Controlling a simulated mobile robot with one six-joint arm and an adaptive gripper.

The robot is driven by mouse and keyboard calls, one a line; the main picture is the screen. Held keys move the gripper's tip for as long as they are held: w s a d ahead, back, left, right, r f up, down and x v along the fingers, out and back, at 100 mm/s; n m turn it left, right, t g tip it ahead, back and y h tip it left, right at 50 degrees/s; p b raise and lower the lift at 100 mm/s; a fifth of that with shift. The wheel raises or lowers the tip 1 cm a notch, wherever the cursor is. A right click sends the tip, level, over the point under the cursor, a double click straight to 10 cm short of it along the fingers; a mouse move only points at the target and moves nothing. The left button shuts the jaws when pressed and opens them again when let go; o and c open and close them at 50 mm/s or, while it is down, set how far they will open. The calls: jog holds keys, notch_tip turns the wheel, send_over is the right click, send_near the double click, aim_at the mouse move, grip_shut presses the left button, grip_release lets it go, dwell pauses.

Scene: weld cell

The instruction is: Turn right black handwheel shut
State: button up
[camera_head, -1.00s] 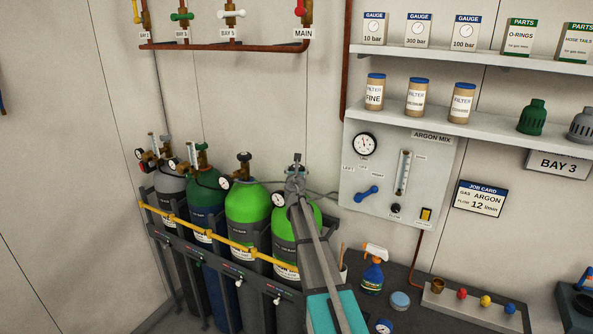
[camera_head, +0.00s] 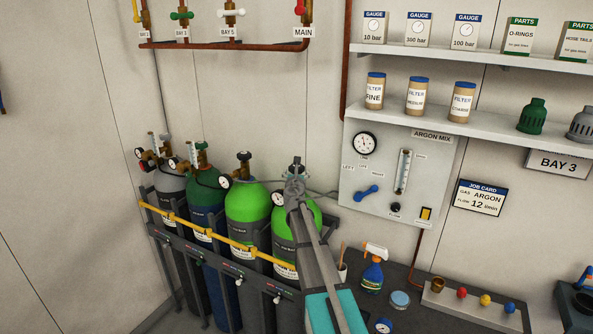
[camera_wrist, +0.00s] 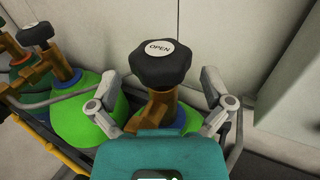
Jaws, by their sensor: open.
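The right black handwheel (camera_wrist: 159,62) sits on top of the brass valve (camera_wrist: 160,105) of the right light-green cylinder (camera_head: 312,216). A white cap on the handwheel reads "OPEN". In the wrist view my gripper (camera_wrist: 161,90) is open, with one finger on each side of the valve below the handwheel, apart from it. In the head view my gripper (camera_head: 294,190) is over the right cylinder's top and hides most of its valve. The other light-green cylinder (camera_head: 247,205) stands to the left with its own black handwheel (camera_head: 244,156).
A yellow bar (camera_head: 215,236) runs across the cylinders in the rack. A green and a grey cylinder stand further left. The Argon Mix panel (camera_head: 421,170) is on the wall at right. A bench (camera_head: 420,318) with a spray bottle (camera_head: 372,274) lies right of my arm.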

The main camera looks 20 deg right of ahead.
jog(key=v, duration=0.9)
dwell(0.4)
jog(key=s+a+f+m+g+b, duration=0.45)
jog(key=s+f+m+g, duration=0.45)
jog(key=s+f+m, duration=0.85)
jog(key=s+a+f+m+g+y+b, duration=0.1)
jog(key=s+a+f+m+g+y, duration=0.2)
jog(key=s+a+m, duration=0.3)
jog(key=s+a+f+m+g+y+b, duration=0.1)
jog(key=s+a+f+m+g+y, duration=0.3)
jog(key=s+a+m, duration=0.3)
jog(key=a, duration=0.4)
jog(key=shift+a+f+y, duration=0.2)
jog(key=shift+f+y, duration=0.2)
